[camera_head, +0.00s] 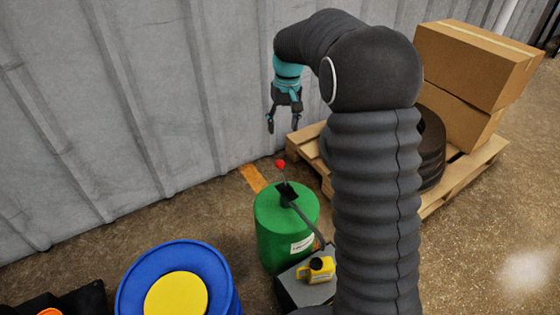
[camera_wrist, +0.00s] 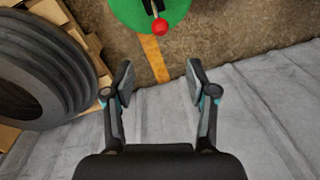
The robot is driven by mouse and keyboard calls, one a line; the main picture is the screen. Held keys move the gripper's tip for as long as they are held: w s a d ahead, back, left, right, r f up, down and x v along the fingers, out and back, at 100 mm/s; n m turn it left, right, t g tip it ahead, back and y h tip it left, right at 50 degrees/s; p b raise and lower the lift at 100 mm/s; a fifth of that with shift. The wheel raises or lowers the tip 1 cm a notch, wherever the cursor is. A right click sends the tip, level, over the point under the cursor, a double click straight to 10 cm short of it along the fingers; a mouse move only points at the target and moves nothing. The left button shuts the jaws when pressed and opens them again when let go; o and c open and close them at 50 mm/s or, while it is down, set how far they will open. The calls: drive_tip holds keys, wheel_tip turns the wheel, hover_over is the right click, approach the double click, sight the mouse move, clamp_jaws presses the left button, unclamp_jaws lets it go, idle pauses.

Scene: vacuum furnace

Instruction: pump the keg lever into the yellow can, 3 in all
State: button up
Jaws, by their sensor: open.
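The green keg (camera_head: 284,228) stands on the floor near the grey wall, and its top shows in the wrist view (camera_wrist: 172,12). A lever with a red knob (camera_head: 280,164) rises from the pump on the keg; the knob is also in the wrist view (camera_wrist: 160,26), beyond my fingertips. A dark spout (camera_head: 307,223) slopes down from the keg top toward the yellow can (camera_head: 317,270), which sits on a dark block (camera_head: 303,289). My gripper (camera_head: 283,128) is open and empty, above the knob and apart from it, as the wrist view (camera_wrist: 157,83) also shows.
A blue drum with a yellow centre (camera_head: 176,295) stands left of the keg. A pallet (camera_head: 457,182) with cardboard boxes (camera_head: 475,62) and black tyres (camera_head: 431,150) is at the right. The corrugated wall (camera_head: 130,100) runs close behind my gripper.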

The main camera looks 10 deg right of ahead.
sight(280, 161)
drive_tip(key=f, duration=0.9)
drive_tip(key=a+f, duration=0.1)
drive_tip(key=f, duration=0.4)
drive_tip(key=shift+s+b, duration=0.15)
drive_tip(key=shift+b, duration=0.15)
clamp_jaws()
